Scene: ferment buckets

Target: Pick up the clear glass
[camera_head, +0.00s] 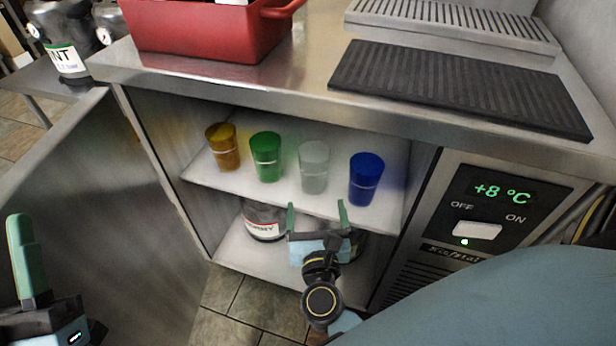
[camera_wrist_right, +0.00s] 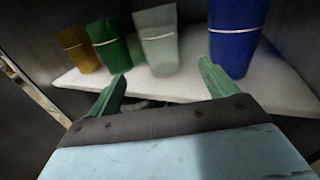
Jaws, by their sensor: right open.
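The clear glass (camera_head: 313,168) stands upright on the upper shelf of the open cabinet, between a green glass (camera_head: 266,156) and a blue glass (camera_head: 365,178). It also shows in the right wrist view (camera_wrist_right: 158,45). My right gripper (camera_head: 316,215) is open and empty in front of the cabinet, just below and in front of the clear glass, not touching it. In the wrist view its two green fingers point toward the shelf. My left gripper (camera_head: 28,262) is at the lower left edge; only one finger clearly shows.
An amber glass (camera_head: 223,147) stands left on the same shelf (camera_head: 200,172). A labelled jar (camera_head: 264,220) sits on the lower shelf behind my right gripper. The open door (camera_head: 100,220) is at left; a control panel (camera_head: 500,212) is at right. A counter with a red pot (camera_head: 205,30) lies above.

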